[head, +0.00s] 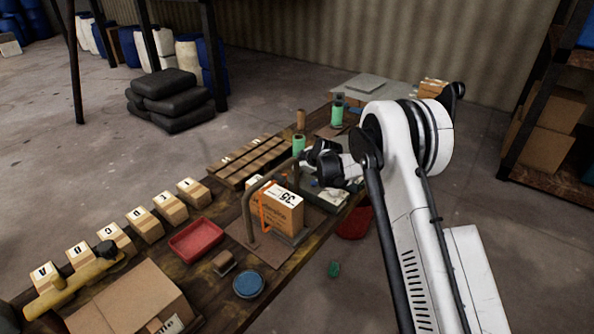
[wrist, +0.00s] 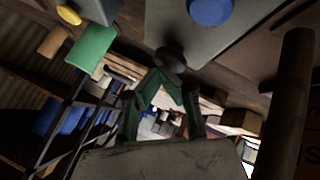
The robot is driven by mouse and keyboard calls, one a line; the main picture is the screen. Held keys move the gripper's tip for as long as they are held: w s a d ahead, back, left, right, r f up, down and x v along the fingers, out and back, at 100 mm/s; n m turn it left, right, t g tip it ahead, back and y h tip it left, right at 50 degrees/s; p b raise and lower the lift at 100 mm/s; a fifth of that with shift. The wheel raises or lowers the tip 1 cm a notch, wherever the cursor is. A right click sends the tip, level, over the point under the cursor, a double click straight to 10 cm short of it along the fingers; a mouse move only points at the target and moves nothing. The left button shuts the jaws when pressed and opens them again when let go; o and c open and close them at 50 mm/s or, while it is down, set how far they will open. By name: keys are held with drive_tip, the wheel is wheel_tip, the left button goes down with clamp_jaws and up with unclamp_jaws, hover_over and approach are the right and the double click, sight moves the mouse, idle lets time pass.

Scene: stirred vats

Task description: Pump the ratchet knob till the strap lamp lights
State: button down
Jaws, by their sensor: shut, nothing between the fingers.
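My gripper (head: 312,160) is above the far half of the bench, just behind the strapped carton. Its dark green fingers show in the wrist view (wrist: 163,75), closed at the tips with nothing between them. A dark round knob (wrist: 170,58) on a grey panel (wrist: 225,45) lies right at the fingertips; I cannot tell whether they touch. In the head view my gripper and arm hide the knob. A carton (head: 283,212) marked 35 stands under a metal frame (head: 247,205), with an orange strap (head: 262,215) at its side. I cannot make out a lit strap lamp.
A blue disc (wrist: 210,10) sits on the panel. Green cylinders (head: 336,115) stand farther along the bench.

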drive_tip(key=shift+f+b, duration=0.35)
drive_tip(key=shift+f, duration=0.1)
idle(0.5)
drive_tip(key=shift+r, duration=1.6)
drive_tip(key=shift+r+p, duration=0.6)
drive_tip(key=shift+r, duration=1.95)
drive_tip(key=shift+d, duration=0.1)
